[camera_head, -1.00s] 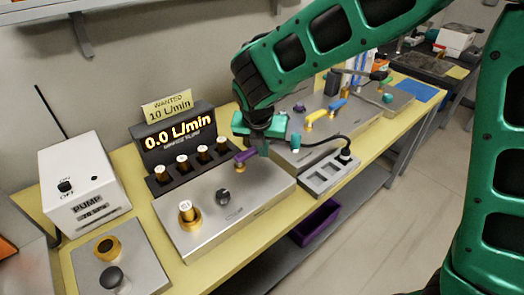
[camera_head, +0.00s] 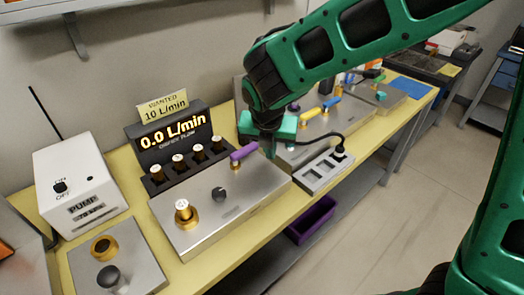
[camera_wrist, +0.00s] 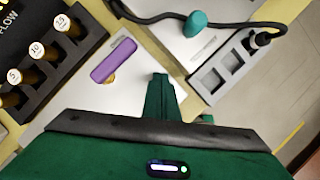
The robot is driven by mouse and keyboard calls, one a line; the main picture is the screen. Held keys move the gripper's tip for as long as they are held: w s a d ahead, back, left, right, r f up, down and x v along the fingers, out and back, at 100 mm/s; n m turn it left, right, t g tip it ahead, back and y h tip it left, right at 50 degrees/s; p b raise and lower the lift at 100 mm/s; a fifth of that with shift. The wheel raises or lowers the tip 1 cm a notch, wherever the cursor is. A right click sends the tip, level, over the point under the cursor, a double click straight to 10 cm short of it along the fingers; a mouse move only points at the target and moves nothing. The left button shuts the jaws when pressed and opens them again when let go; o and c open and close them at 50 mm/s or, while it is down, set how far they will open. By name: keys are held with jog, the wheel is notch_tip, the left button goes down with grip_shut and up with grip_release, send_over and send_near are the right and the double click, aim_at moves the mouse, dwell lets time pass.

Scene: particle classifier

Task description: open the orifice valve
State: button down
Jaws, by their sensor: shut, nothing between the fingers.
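The purple lever handle (camera_head: 243,152) is on the far right corner of the silver orifice plate (camera_head: 205,222), on a gold stem. It runs from lower left to upper right in the head view. In the wrist view the purple handle (camera_wrist: 114,60) lies left of my fingers, with a bit of its gold base below. My gripper (camera_head: 270,151) is shut and empty, pointing down just right of the handle. In the wrist view my gripper (camera_wrist: 160,85) shows apart from the handle by a small gap. The height of my fingertips over the plate is hard to tell.
A display (camera_head: 172,138) reads 0.0 L/min, with a sign (camera_head: 162,104) for 10 L/min. Numbered plugs stand in a black rack; a gold-seated plug (camera_head: 183,211) and black knob (camera_head: 219,194) are on the plate. A cable and grey tray (camera_head: 318,170) lie right. The white pump box (camera_head: 80,183) stands left.

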notch_tip(320, 180, up, 8)
jog(key=s+d, duration=0.1)
jog(key=s, duration=0.1)
jog(key=shift+s+d+f, duration=0.15)
jog(key=shift+d+f, duration=0.05)
jog(key=shift+d, duration=0.15)
jog(key=s+d+m+g+h, duration=0.1)
jog(key=s+d+m, duration=0.2)
jog(key=d+m, duration=0.75)
jog(key=s+d+m+g, duration=0.1)
jog(key=s+d+m, duration=0.2)
jog(key=d+m, duration=0.8)
jog(key=s+d+f+m+g+y, duration=0.2)
jog(key=s+d+m, duration=1.2)
jog(key=s+m, duration=0.4)
jog(key=shift+f, duration=0.35)
jog(key=shift+w+a+m, duration=0.1)
jog(key=shift+m, duration=0.15)
